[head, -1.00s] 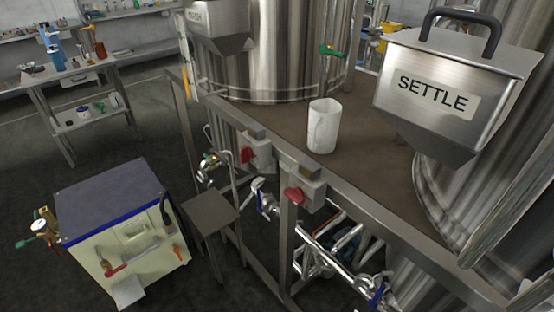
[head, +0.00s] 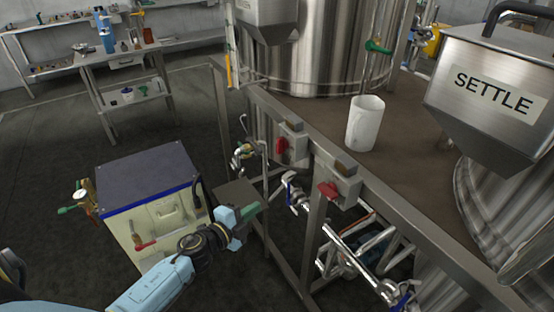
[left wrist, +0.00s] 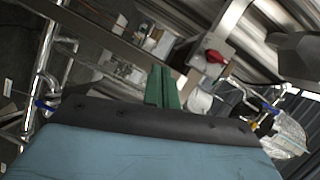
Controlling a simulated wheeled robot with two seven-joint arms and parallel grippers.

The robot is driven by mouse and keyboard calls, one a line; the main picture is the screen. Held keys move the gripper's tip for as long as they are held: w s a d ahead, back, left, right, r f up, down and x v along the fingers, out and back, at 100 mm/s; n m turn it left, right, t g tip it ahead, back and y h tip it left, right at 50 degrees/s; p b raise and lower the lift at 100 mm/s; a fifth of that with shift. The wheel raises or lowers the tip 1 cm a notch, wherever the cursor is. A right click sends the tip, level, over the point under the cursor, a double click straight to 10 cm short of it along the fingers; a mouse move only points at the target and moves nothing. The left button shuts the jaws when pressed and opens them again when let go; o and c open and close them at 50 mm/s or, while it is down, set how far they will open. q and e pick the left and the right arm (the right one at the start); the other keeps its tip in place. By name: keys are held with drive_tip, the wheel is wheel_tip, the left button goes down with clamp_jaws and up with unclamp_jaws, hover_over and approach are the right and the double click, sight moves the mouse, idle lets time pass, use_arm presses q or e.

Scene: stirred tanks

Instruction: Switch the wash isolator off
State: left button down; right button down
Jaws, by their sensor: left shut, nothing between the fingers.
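Two grey isolator boxes with red handles are fixed to the steel frame's front rail. The left one's red handle (head: 282,146) looks upright; the right one's red handle (head: 328,190) looks slanted. No readable label tells me which is the wash isolator. My left gripper (head: 252,210), with green fingers, is shut and empty, to the left of and below both boxes and apart from them. In the left wrist view its green fingers (left wrist: 162,88) are together, and one red handle (left wrist: 215,57) shows beyond them to the right. My right gripper is not in view.
A white jug (head: 365,123) stands on the brown deck behind the rail. The SETTLE hopper (head: 497,90) hangs at right. Pipes and valves (head: 345,245) run below the rail. A cream cabinet (head: 150,205) and a small grey stand (head: 238,194) are near my left arm.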

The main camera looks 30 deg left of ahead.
sight(280, 145)
use_arm(q)
wheel_tip(280, 145, up, 9)
drive_tip(key=w+d+m+t+h, duration=0.1)
drive_tip(key=m+h, duration=0.1)
drive_tip(key=m, duration=0.2)
drive_tip(key=shift+w, duration=0.3)
drive_tip(key=shift+w+d, duration=0.1)
drive_tip(key=shift+d, duration=0.05)
drive_tip(key=shift+w+a+b, duration=0.2)
drive_tip(key=shift+w+b, duration=0.3)
drive_tip(key=shift+w, duration=2.4)
drive_tip(key=shift+w+a+b, duration=0.15)
drive_tip(key=shift+w+b, duration=0.3)
drive_tip(key=shift+w, duration=2.4)
